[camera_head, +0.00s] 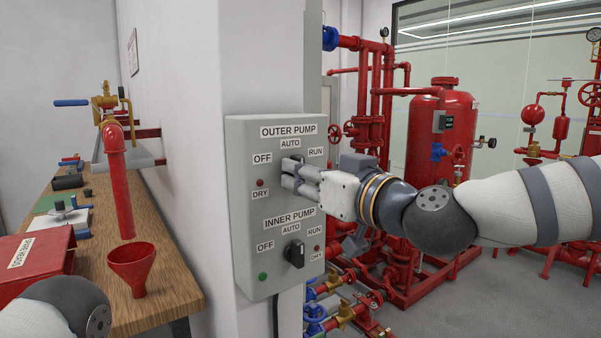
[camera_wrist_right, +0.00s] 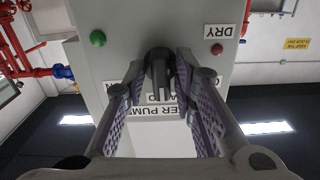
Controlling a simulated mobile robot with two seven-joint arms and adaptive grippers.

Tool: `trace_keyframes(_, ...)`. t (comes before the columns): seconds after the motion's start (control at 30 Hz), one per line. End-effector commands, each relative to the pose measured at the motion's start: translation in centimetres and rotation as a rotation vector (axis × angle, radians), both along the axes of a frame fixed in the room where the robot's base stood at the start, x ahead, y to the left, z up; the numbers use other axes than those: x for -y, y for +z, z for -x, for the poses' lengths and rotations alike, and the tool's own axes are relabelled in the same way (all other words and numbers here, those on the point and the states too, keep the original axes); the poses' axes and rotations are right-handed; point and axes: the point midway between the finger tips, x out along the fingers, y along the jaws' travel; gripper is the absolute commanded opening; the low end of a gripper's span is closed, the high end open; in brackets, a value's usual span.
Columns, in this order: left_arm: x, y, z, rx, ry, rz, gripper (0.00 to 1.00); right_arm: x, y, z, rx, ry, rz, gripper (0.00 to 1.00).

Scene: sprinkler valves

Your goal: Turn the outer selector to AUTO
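The grey pump control box (camera_head: 245,228) is on the white wall's end, with the OUTER PUMP selector above the INNER PUMP selector. The outer selector (camera_head: 299,158) is a dark knob, mostly hidden by my right gripper in the head view. My right gripper (camera_head: 287,176) is at it, fingers apart. In the right wrist view the outer knob (camera_wrist_right: 159,70) stands between the two padded fingers, close to the right one; a small gap seems to show on the left. Its exact pointing direction is hard to tell. My left gripper is out of view.
The inner pump selector (camera_head: 294,253) sits just below my right gripper. A wooden bench (camera_head: 170,290) with a red funnel (camera_head: 132,265) and a red box (camera_head: 35,262) is at left. Red pipes and a red tank (camera_head: 425,135) stand behind my right arm.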

Motion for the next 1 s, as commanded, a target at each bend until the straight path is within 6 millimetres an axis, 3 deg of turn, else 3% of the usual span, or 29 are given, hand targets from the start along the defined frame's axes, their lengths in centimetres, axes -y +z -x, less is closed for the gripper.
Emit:
trace_keyframes(0.33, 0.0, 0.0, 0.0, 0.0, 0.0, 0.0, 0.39, 0.2, 0.1, 0.3, 0.003, 0.0, 0.002, 0.38)
trace_keyframes(0.7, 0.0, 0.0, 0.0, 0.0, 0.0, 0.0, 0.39, 3.0, 0.1, 4.1, 0.003, 0.001, 0.003, 0.38)
trace_keyframes(1.0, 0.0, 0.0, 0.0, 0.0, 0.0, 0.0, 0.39, 3.5, 0.0, 4.9, 0.002, 0.001, 0.002, 0.38)
